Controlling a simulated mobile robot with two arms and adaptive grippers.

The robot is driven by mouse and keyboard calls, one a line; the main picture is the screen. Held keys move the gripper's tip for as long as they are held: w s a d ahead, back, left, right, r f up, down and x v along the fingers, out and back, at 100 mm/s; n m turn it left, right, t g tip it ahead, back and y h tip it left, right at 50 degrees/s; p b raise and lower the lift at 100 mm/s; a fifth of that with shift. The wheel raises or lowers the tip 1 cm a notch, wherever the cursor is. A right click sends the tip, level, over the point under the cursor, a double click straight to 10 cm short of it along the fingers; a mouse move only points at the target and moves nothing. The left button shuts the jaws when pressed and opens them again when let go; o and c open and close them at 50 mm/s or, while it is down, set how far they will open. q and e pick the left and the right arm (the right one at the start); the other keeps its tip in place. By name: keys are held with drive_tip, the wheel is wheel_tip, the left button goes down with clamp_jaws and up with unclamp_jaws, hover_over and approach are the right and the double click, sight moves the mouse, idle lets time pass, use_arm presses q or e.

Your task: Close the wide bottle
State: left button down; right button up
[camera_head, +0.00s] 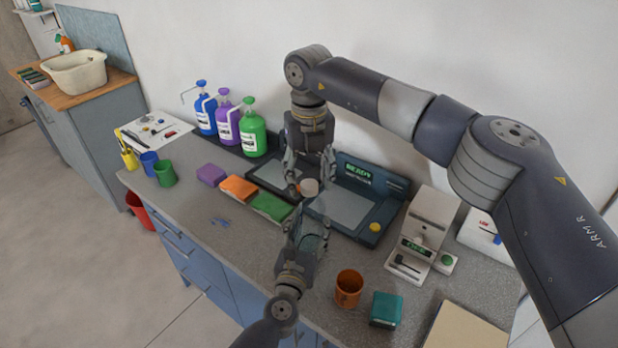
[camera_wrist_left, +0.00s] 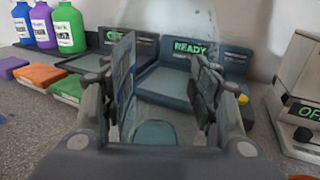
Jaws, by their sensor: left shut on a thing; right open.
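The wide bottle (camera_head: 314,222) looks clear and see-through. My left gripper (camera_head: 306,232), reaching in from the front edge, is shut on it above the worktop. In the left wrist view the fingers (camera_wrist_left: 165,100) stand on either side of see-through material, with a teal rounded shape (camera_wrist_left: 155,132) low between them. My right gripper (camera_head: 309,165) is open and points down just above and behind the bottle. A small whitish round piece (camera_head: 310,187) shows below its fingertips, near the bottle's upper end. I cannot tell whether this piece is a cap or touches the bottle.
Behind stand two dark devices; the right one (camera_head: 374,185) reads READY. Blue, purple and green pump bottles (camera_head: 252,130) stand at the back left. Coloured blocks (camera_head: 238,188) lie left. An orange cup (camera_head: 348,288), a teal box (camera_head: 386,309) and a white device (camera_head: 422,225) are right.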

sight(303, 247)
use_arm(q)
drive_tip(key=c, duration=0.5)
unclamp_jaws()
use_arm(e)
wheel_tip(303, 247, up, 12)
drive_tip(key=shift+f, duration=0.25)
use_arm(q)
drive_tip(key=v, duration=1.2)
